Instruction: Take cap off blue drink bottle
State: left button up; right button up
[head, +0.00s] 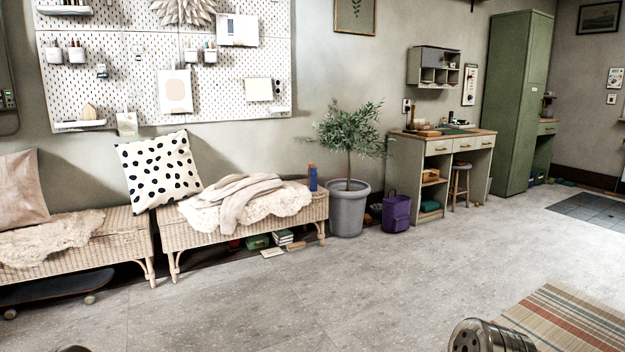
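The blue drink bottle (313,182) stands upright at the right end of the second wicker bench (200,236). An orange-brown part at its top looks like the cap, and it appears to be on the bottle. The bottle is small in the picture, so fine detail is hard to tell. Neither of my grippers shows. Only a rounded metal part of mine is at the bottom right edge, and a small dark piece is at the bottom left edge. Both are far from the bottle.
A blanket and fleece (245,202) cover the bench left of the bottle. A potted tree (347,210) stands just right of the bench, beside a purple bag (397,213). Books (283,237) lie under the bench. A striped rug (565,320) lies at right. The middle floor is clear.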

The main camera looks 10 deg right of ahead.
aim_at(312, 174)
jog(key=i+l+z, duration=0.35)
jog(key=i, duration=1.05)
jog(key=i+l+z, duration=0.15)
jog(key=i+z, duration=0.2)
jog(key=i, duration=1.1)
jog(key=i+l+u, duration=0.2)
jog(key=i, duration=0.3)
jog(key=i+u, duration=0.2)
jog(key=i, duration=0.3)
jog(key=i+l+u, duration=0.2)
jog(key=i, duration=0.25)
